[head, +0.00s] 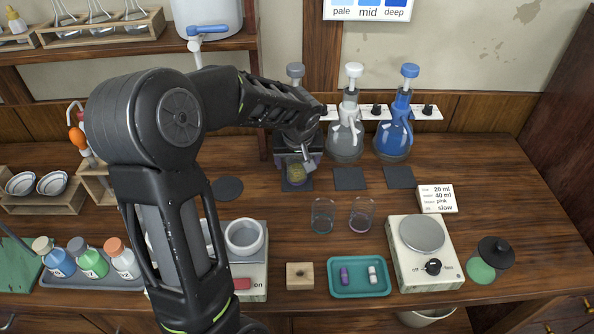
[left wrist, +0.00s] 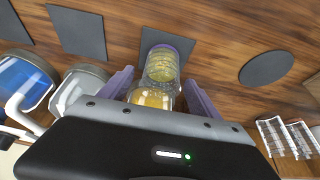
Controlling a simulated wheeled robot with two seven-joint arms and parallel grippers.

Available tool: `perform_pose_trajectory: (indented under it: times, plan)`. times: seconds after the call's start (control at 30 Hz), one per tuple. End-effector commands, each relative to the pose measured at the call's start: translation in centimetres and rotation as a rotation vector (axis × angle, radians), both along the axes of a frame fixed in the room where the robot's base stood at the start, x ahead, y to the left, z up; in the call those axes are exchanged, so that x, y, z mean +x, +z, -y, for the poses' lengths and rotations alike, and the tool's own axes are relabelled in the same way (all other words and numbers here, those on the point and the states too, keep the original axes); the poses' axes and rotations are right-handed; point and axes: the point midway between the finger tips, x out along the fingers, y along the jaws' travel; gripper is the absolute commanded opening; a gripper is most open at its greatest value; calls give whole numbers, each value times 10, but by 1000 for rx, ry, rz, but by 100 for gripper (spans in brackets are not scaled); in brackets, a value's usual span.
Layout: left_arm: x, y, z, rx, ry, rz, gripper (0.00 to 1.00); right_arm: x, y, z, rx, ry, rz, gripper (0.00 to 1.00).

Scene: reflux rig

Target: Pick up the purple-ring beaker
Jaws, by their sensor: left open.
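A clear beaker with yellow contents (head: 296,174) stands on a dark square mat (head: 297,187) at the back. In the left wrist view this beaker (left wrist: 160,72) shows a purple band near its base. My left gripper (head: 299,163) is at this beaker; in the left wrist view its open purple fingers (left wrist: 160,88) are on either side, with gaps visible. In the head view the gripper partly hides the beaker. Another clear beaker with a purple tint at its base (head: 361,216) stands mid-table, beside a greyish clear beaker (head: 322,216). My right gripper is not in view.
Pump-top flasks, one grey (head: 346,140) and one blue (head: 394,138), stand behind two empty mats. My left arm hides part of the table.

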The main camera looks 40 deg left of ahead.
Motion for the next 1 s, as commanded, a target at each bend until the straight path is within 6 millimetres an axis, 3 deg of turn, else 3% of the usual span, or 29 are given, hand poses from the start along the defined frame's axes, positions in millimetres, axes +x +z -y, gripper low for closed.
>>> perform_pose_trajectory:
  times: [0.17, 0.9, 1.0]
  plan:
    - [0, 0, 0, 0, 0, 0, 65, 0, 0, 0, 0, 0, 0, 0]
    - [0, 0, 0, 0, 0, 0, 4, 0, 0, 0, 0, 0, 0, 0]
    - [0, 0, 0, 1, 0, 1, 2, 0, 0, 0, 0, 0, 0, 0]
